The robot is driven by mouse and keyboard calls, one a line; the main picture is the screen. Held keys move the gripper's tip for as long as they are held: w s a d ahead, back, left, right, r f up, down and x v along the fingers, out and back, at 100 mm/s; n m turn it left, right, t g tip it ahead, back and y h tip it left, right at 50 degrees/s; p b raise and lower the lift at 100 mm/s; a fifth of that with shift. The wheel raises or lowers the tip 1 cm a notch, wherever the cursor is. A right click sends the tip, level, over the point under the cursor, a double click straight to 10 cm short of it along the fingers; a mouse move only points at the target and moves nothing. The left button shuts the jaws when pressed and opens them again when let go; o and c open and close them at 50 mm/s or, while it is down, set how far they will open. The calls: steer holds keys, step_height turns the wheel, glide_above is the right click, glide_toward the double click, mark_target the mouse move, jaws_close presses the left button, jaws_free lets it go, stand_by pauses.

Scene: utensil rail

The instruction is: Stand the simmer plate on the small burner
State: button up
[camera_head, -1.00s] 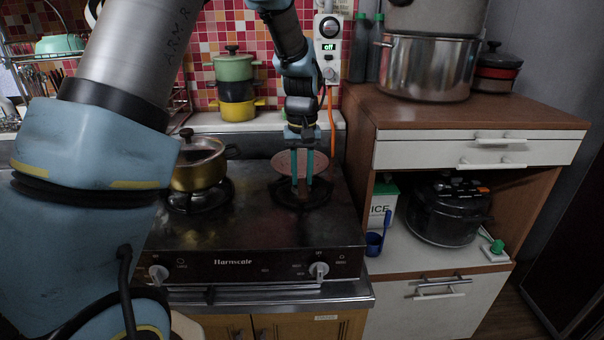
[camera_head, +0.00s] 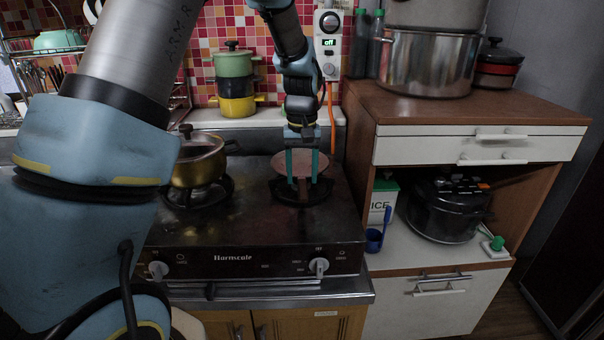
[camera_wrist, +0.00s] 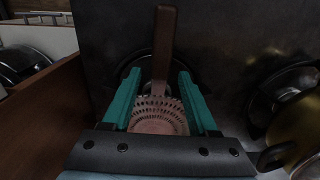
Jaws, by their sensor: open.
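The simmer plate (camera_head: 284,165) is a pinkish, perforated disc at the right burner (camera_head: 318,194) of the stove. In the wrist view, the plate (camera_wrist: 158,124) shows round holes and a flat brown handle (camera_wrist: 163,45) running up the picture between the fingers. My gripper (camera_head: 302,180) points down over the burner with its two teal fingers apart, one on each side of the handle. The fingers (camera_wrist: 158,74) do not appear to press on it. Part of the plate is hidden behind the fingers in the head view. I cannot tell whether it rests level.
A gold pot (camera_head: 198,162) with a lid stands on the left burner, close to my arm. Stacked coloured pots (camera_head: 235,85) stand behind the stove. A wooden cabinet (camera_head: 365,150) borders the stove on the right. The stove's front top (camera_head: 250,225) is clear.

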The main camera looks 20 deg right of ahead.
step_height(320, 180, up, 13)
steer(key=b, duration=0.2)
steer(key=a+f+n, duration=0.1)
steer(key=a+f, duration=0.2)
steer(key=a, duration=0.6)
steer(key=a+f, duration=0.2)
steer(key=a, duration=0.6)
steer(key=s+a+f+n+t, duration=0.1)
steer(key=s+a+f, duration=0.4)
steer(key=s+a, duration=0.4)
steer(key=a, duration=0.4)
steer(key=shift+f+t, duration=0.2)
steer(key=shift+t, duration=0.1)
steer(key=shift+c, duration=0.3)
